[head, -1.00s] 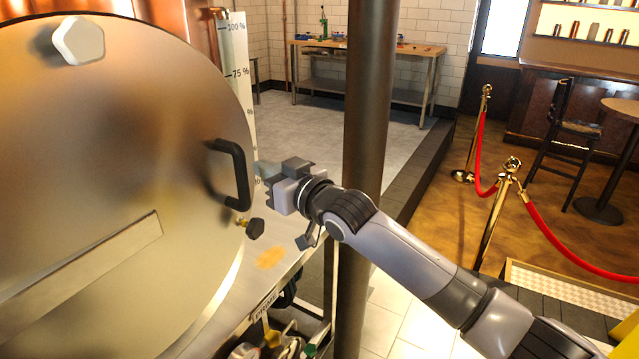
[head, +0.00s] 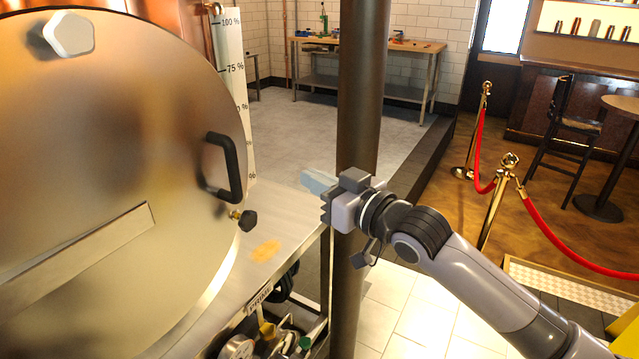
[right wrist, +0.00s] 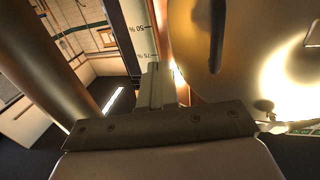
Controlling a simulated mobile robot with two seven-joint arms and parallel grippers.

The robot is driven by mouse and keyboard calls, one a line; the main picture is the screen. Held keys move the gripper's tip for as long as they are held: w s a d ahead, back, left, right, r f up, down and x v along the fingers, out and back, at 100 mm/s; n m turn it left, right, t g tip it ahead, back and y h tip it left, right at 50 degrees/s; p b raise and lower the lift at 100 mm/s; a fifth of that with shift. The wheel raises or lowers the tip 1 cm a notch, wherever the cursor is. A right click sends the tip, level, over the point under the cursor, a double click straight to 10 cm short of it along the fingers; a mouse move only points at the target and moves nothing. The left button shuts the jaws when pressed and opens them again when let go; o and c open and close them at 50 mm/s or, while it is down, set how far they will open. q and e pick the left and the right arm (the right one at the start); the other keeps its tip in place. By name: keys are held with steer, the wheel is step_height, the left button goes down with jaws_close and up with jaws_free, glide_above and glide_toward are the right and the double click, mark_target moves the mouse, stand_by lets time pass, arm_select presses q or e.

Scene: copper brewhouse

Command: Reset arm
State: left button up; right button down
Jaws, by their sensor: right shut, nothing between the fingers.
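My right gripper (head: 318,183) reaches in from the lower right in the head view. Its fingers point left toward the large round metal door (head: 100,200), apart from it and in front of the dark pillar. It is shut and empty; its closed fingers also show in the right wrist view (right wrist: 160,85). The black door handle (head: 228,168) is to the left of the gripper, with a clear gap between them. My left gripper is not in view.
A dark vertical pillar (head: 362,90) stands right behind the gripper. A metal ledge (head: 290,225) runs below the door, with a black knob (head: 247,220) above it. Gold posts (head: 496,205) with red rope (head: 560,240) stand at right. A workbench (head: 365,50) is far back.

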steer(key=s+d+f+m+h, duration=0.2)
steer(key=s+d+f, duration=0.15)
steer(key=f, duration=0.35)
steer(key=s+d+f+m+h, duration=0.1)
steer(key=s+d+f, duration=0.25)
steer(key=f, duration=0.45)
steer(key=s+d+f+m+h, duration=0.2)
steer(key=s+f, duration=0.2)
steer(key=f, duration=0.3)
steer(key=s+d+f+g+h, duration=0.1)
steer(key=s+d+f+h, duration=0.1)
steer(key=s+d+f, duration=0.4)
steer(key=s+d+f+m+g+h, duration=0.1)
steer(key=s+d+f+h, duration=0.2)
steer(key=s+d+f, duration=0.2)
steer(key=s+f, duration=0.3)
steer(key=s, duration=0.3)
steer(key=shift+s+d+m+h, duration=0.25)
steer(key=shift+d+m+h, duration=0.05)
steer(key=shift+d, duration=0.1)
